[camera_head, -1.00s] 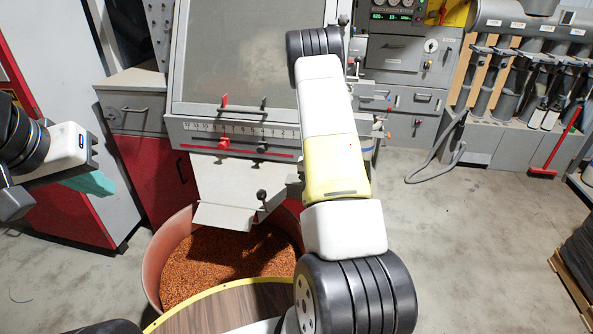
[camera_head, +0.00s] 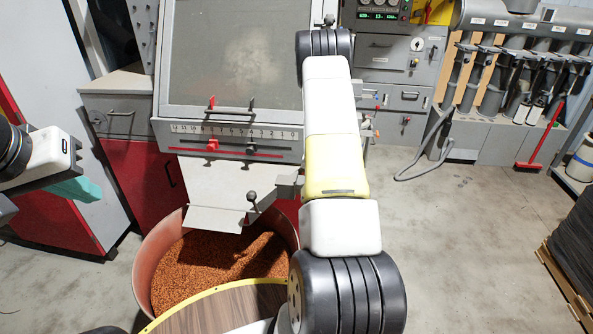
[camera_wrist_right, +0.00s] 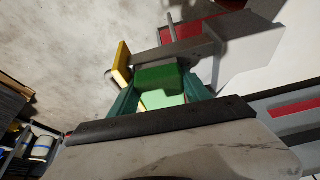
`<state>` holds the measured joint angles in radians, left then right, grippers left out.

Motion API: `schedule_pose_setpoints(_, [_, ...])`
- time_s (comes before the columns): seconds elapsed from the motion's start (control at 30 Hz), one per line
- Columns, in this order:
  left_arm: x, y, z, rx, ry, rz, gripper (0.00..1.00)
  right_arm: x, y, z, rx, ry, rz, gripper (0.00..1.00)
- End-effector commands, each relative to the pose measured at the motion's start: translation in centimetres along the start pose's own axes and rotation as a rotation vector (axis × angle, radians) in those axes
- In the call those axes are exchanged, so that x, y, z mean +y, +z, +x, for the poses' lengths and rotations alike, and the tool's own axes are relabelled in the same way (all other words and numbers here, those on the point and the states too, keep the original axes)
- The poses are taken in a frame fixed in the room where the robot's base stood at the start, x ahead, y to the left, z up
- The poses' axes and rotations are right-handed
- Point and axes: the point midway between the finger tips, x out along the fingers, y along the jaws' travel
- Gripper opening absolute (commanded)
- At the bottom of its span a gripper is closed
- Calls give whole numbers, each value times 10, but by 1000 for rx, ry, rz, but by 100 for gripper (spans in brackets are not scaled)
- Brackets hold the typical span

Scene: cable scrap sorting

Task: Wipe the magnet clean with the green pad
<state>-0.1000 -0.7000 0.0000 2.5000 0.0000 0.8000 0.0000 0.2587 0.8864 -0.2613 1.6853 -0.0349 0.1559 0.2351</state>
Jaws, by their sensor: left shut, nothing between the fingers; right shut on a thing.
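The green pad (camera_wrist_right: 158,80) is between the teal fingers of my right gripper (camera_wrist_right: 160,95) in the right wrist view. Just beyond it is a grey bar (camera_wrist_right: 180,50) with a thin upright rod and a yellow piece (camera_wrist_right: 122,62) at its left end. The bar may be the magnet; I cannot tell for sure, nor whether the pad touches it. In the head view a grey block (camera_head: 289,186) shows beside the chute, partly behind my right arm, which hides the right gripper. My left gripper (camera_head: 75,189), teal-fingered, is shut and empty at the left edge.
The grey machine's chute (camera_head: 225,205) overhangs a round red bin (camera_head: 150,275) of copper-coloured granules. A wood-topped, yellow-rimmed round surface (camera_head: 215,305) is in front. A black knob lever (camera_head: 251,196) stands by the chute. Floor at right is clear up to a pallet (camera_head: 562,280).

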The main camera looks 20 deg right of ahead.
Motion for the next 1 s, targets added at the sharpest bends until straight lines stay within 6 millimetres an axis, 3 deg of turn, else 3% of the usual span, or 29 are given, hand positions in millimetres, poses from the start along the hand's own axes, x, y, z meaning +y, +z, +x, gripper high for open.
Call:
schedule_pose_setpoints(0.37, [0, 0, 0, 0, 0, 0, 0, -5, -11, 5, -1, -1, -1, 0])
schedule_pose_setpoints(1.0, [0, 0, 0, 0, 0, 0, 0, -45, -6, 9, -2, -2, -3, 0])
